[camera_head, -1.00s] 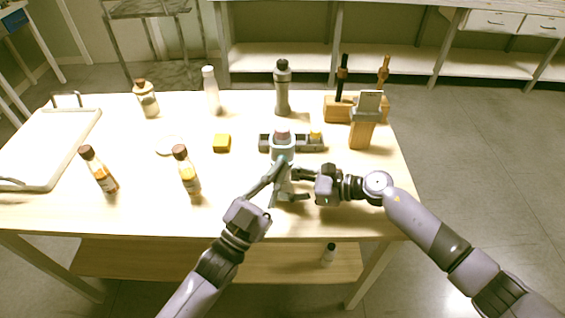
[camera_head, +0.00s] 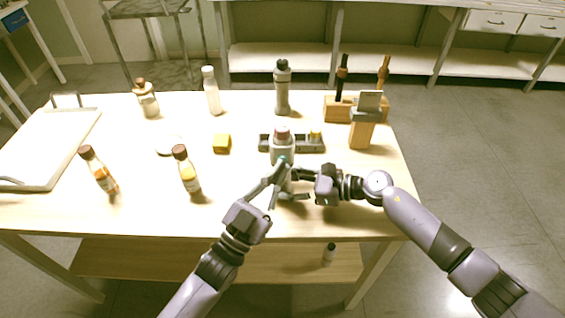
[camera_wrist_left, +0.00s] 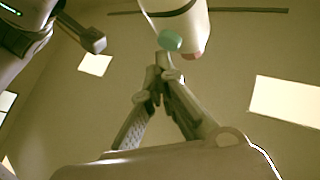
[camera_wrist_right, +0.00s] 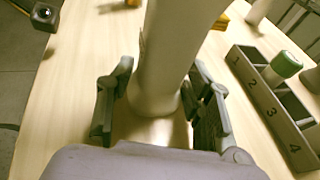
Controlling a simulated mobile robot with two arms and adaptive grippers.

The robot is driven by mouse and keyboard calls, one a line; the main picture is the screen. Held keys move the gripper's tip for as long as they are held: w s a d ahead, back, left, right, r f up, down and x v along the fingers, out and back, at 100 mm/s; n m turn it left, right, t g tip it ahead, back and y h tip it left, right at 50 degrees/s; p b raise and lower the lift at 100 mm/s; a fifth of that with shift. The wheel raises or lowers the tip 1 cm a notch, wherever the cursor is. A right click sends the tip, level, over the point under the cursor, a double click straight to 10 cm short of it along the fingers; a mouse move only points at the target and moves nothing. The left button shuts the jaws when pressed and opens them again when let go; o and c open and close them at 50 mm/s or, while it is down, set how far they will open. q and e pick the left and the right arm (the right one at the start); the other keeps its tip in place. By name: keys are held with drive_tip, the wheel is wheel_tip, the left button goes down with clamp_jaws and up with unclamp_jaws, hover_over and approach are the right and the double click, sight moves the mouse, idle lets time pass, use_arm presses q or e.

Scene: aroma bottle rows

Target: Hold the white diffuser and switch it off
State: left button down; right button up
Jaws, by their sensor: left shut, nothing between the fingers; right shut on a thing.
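The white diffuser (camera_head: 282,146) stands roughly upright near the table's front middle, with a pinkish top. In the right wrist view, its pale column (camera_wrist_right: 172,50) passes between the fingers of my right gripper (camera_wrist_right: 157,103), which is shut around its lower part. I cannot tell whether its base touches the table. In the left wrist view, a teal round button (camera_wrist_left: 169,40) sticks out of the diffuser's side (camera_wrist_left: 187,18). My left gripper (camera_wrist_left: 163,64) is shut and empty, its tips at or just beside the button; contact is unclear. My left gripper (camera_head: 279,163) partly hides the diffuser's front.
A numbered grey rack (camera_head: 305,144) with a green-capped vial stands behind the diffuser. A wooden block stand (camera_head: 362,134) is back right. The front-left table is clear.

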use_arm(q)
drive_tip(key=s, duration=0.6)
idle(0.3)
use_arm(e)
drive_tip(key=o, duration=0.9)
drive_tip(key=shift+o, duration=0.2)
